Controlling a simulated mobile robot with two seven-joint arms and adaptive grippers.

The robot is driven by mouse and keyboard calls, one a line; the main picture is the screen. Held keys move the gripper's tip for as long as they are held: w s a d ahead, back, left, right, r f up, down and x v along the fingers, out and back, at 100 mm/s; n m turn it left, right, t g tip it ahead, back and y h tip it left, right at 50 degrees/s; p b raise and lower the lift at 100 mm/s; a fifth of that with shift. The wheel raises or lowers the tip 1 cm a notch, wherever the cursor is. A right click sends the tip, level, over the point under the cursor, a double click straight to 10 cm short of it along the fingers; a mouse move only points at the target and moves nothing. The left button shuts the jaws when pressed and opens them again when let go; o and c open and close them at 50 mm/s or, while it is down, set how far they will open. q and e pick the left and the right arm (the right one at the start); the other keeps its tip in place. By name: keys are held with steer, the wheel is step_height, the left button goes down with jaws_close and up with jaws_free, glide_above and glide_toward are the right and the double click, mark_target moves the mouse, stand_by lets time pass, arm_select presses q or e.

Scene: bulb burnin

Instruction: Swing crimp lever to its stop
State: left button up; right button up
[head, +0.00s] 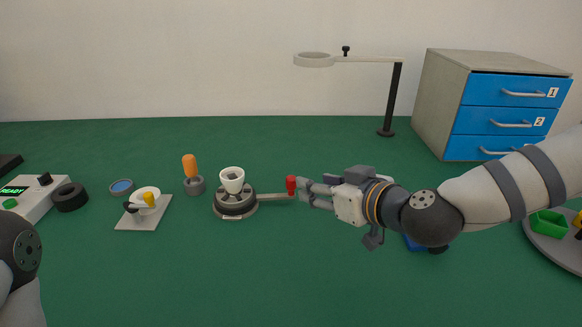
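The crimp tool (235,209) is a round dark and grey base on the green table, with a white cup-like piece (232,180) on top. Its lever (271,197) points right from the base and ends in an upright red knob (291,185). My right gripper (304,193) reaches in from the right, with its fingertips just at the right side of the knob. I cannot tell whether they touch it or how far apart they are. My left gripper is out of view; only part of my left arm shows at the lower left.
Left of the tool stand an orange-handled tool in a holder (195,186), a grey plate fixture (128,222), a blue dish (122,187), a black ring (71,197) and a READY box (45,196). Behind are a lamp stand (394,100) and blue drawers (505,120). The front middle is clear.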

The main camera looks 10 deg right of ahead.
mark_target(293, 180)
steer(key=w+f, duration=0.1)
steer(key=w+a+f, duration=0.1)
steer(key=w+f+b, duration=0.1)
steer(key=shift+a, duration=0.3)
steer(key=x, duration=0.2)
steer(key=b+x, duration=0.1)
steer(key=x, duration=0.3)
steer(key=shift+w+a+r, duration=0.1)
steer(key=shift+w+r, duration=0.15)
steer(key=shift+w, duration=0.1)
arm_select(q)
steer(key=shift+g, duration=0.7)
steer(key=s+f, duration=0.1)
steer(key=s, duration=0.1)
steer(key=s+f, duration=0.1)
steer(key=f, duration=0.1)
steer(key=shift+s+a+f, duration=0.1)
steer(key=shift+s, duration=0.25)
arm_select(e)
steer(key=shift+r, duration=0.1)
jaws_close()
